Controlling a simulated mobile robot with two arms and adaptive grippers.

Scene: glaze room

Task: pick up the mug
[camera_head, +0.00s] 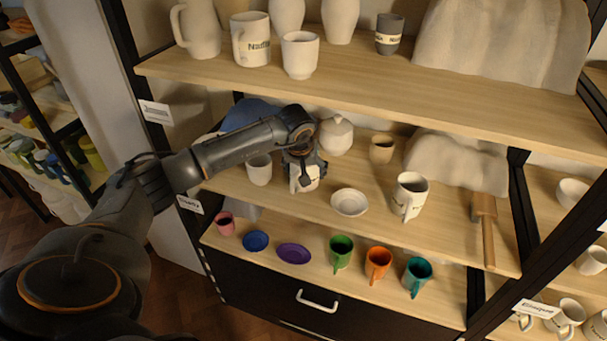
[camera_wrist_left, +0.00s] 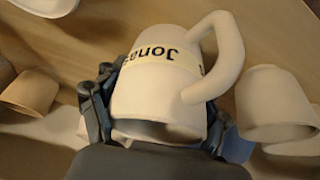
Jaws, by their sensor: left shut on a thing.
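A white mug with a pale label reading "Jonas" (camera_wrist_left: 165,85) fills the middle of the left wrist view, its handle at the upper right. My left gripper (camera_wrist_left: 160,120) is shut on it, one finger on each side of the body. In the head view the gripper (camera_head: 302,166) is at the middle shelf, and the mug (camera_head: 304,181) shows just below it, partly covered. I cannot tell whether the mug touches the shelf. My right gripper is not in view.
On the middle shelf (camera_head: 450,225), a white cup (camera_head: 259,170) stands left of the mug, a bowl (camera_head: 349,202) to its right, and another labelled mug (camera_head: 410,195) farther right. A lidded jar (camera_head: 336,135) stands behind. The upper shelf (camera_head: 380,75) hangs above.

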